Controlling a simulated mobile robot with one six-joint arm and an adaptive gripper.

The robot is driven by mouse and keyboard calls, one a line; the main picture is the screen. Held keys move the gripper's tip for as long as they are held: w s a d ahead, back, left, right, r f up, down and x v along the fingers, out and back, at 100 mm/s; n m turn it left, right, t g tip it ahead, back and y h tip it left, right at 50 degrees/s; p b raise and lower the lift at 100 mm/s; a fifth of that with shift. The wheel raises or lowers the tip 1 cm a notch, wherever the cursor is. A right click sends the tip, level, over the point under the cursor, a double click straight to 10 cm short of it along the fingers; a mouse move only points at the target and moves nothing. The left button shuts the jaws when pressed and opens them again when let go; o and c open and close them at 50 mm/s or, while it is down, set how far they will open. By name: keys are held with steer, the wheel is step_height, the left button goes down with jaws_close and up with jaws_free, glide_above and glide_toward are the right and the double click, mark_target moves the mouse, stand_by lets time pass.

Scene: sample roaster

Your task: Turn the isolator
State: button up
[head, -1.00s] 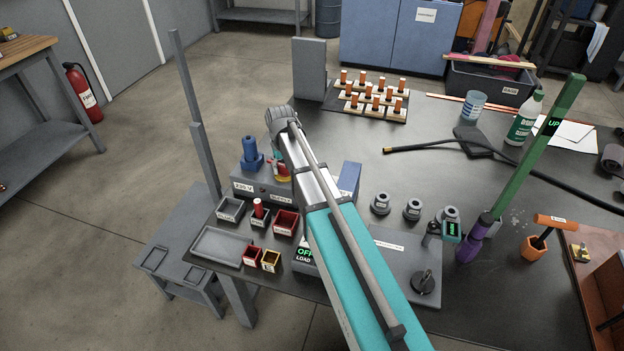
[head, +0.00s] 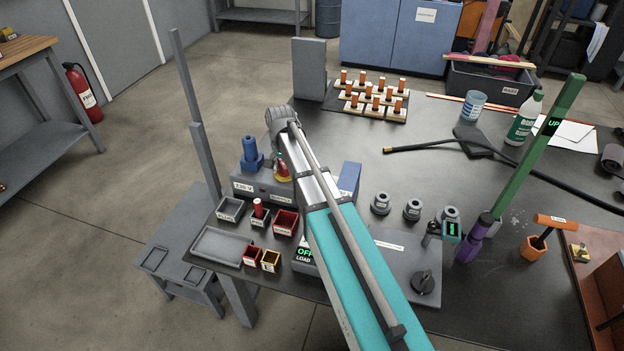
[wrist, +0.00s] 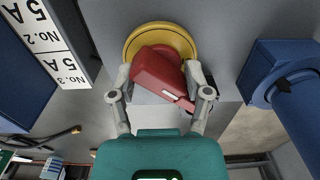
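The isolator has a red handle (wrist: 160,72) on a round yellow plate (wrist: 183,35), fixed to a grey face. In the wrist view the handle sits at a slant, with a white mark at its lower right end. My gripper (wrist: 158,80) has one finger against each side of the handle and looks shut on it. In the head view the isolator (head: 283,171) shows as a small patch of red and yellow on the grey supply box (head: 262,188). My arm partly hides it, and my fingers cannot be made out there.
A blue connector (head: 250,155) stands on the box, left of the isolator; it is large at the right in the wrist view (wrist: 285,85). Small bins (head: 230,210) and a grey tray (head: 217,246) lie in front. A black knob (head: 425,283) is on the panel at right.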

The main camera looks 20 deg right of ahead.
mark_target(284, 165)
steer(key=shift+r+p, duration=7.1)
steer(key=shift+r, duration=0.05)
steer(key=s+d+n, duration=0.3)
steer(key=s+n, duration=0.3)
steer(key=s, duration=1.5)
steer(key=shift+s+f+n, duration=0.15)
steer(key=shift+s+n, duration=0.1)
steer(key=shift+n, duration=0.05)
